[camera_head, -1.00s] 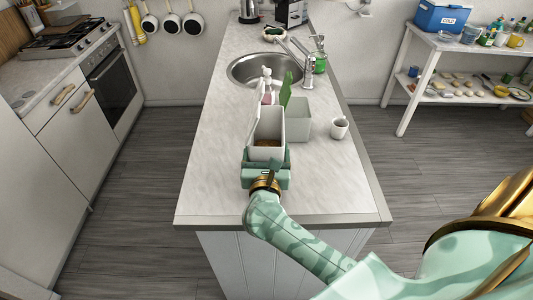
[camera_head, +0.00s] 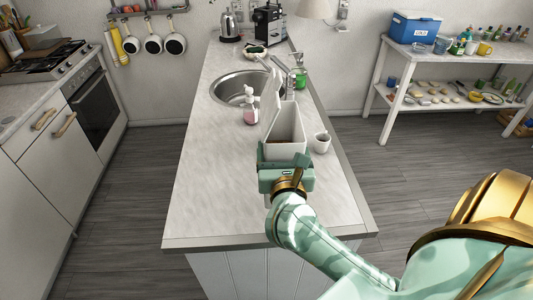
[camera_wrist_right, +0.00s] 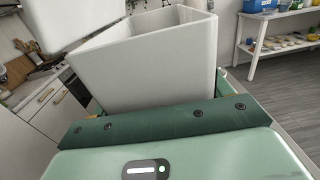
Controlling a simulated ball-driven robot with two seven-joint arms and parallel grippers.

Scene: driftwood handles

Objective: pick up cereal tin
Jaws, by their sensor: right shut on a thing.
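The cereal tin (camera_head: 285,149) is a white, open-topped box with its lid (camera_head: 271,112) tilted up on the left and brown contents inside. My right gripper (camera_head: 286,162) is shut on the near side of the tin. In the right wrist view the tin's white wall (camera_wrist_right: 155,65) stands upright just beyond the green jaw (camera_wrist_right: 175,120), with the raised lid at upper left. The tin's bottom is hidden by the gripper, so its height above the counter is hard to tell. My left gripper is not in view.
The island counter (camera_head: 215,205) is clear at the near left. A white mug (camera_head: 320,143) stands close to the tin's right. A pink soap bottle (camera_head: 250,112), the sink (camera_head: 236,88) and a tap (camera_head: 285,70) are beyond. A shelf (camera_head: 398,70) stands at the right.

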